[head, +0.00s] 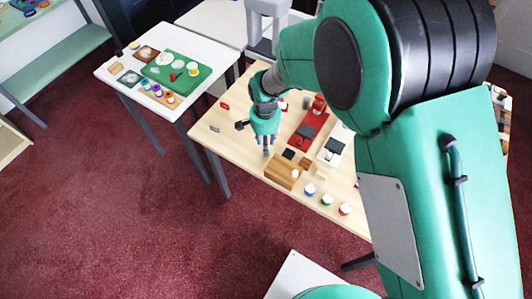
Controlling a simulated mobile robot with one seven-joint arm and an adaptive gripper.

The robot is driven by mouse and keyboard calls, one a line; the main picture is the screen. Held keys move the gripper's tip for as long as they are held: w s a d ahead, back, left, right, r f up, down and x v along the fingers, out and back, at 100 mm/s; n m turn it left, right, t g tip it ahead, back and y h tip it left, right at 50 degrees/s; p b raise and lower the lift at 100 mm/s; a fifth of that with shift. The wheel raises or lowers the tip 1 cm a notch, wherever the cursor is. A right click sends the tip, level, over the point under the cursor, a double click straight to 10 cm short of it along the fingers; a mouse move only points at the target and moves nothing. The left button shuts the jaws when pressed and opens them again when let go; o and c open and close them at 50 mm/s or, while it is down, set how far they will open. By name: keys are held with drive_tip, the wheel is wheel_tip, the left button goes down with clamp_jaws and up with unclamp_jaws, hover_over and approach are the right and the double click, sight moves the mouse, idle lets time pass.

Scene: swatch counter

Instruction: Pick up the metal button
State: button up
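My gripper (266,150) points down over the left part of the light wooden table (222,146), just behind a brown wooden block (281,172). Its fingers are too small here to tell whether they are open or shut, and I see nothing clearly held. I cannot make out the metal button for certain; it may be hidden by my gripper or too small to tell. A small grey piece (215,129) lies near the table's left edge, but I cannot tell what it is.
A red tray (297,141) and a white stand (325,157) are right of my gripper. Small pots, including a blue one (310,190), line the front edge. A white table (117,72) with a green mat (158,74) stands at left. My arm covers the right side.

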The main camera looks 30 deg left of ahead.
drive_tip(key=shift+f+b, duration=0.75)
drive_tip(key=shift+f, duration=1.85)
drive_tip(key=shift+d, duration=0.1)
drive_tip(key=c, duration=0.5)
